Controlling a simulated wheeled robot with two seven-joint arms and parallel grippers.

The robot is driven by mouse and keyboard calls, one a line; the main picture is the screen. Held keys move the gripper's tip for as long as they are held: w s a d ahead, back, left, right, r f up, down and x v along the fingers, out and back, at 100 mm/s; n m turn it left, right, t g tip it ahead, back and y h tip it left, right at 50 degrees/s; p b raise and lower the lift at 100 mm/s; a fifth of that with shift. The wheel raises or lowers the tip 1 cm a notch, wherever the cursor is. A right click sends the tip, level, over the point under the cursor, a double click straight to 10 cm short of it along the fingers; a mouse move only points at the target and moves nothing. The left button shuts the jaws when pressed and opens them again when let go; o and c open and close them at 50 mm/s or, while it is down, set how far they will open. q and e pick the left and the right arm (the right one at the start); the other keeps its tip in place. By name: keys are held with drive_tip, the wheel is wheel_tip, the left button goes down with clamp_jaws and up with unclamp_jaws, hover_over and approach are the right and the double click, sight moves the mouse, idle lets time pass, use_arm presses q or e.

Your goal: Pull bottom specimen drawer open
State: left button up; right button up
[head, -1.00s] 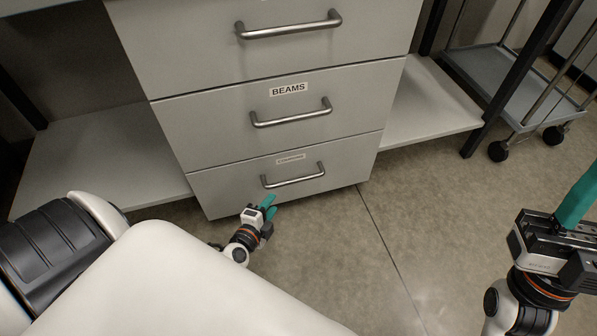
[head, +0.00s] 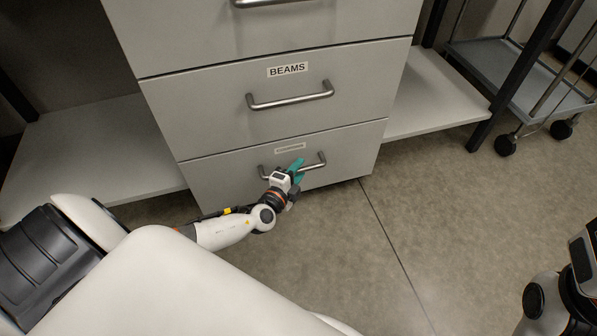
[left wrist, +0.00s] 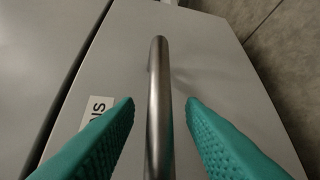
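The bottom drawer (head: 345,155) is grey and sits flush below the drawer labelled BEAMS. Its metal bar handle (head: 313,165) also shows in the left wrist view (left wrist: 160,90), running between my two teal fingers. My left gripper (head: 296,165) is at the handle's middle and hides part of it. In the left wrist view the left gripper (left wrist: 162,112) is open, with a finger on each side of the bar and a gap on both sides. A label, partly hidden by a finger, shows beside the handle there. My right arm shows at the lower right edge; its fingers are out of frame.
The BEAMS drawer (head: 240,100) is above, shut, with its own bar handle (head: 290,98). A wheeled cart (head: 520,80) stands at the back right. Low shelves flank the cabinet. The floor (head: 430,210) in front is clear.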

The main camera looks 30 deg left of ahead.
use_arm(q)
drive_tip(key=shift+w, duration=0.35)
clamp_jaws()
drive_tip(key=shift+f, duration=0.1)
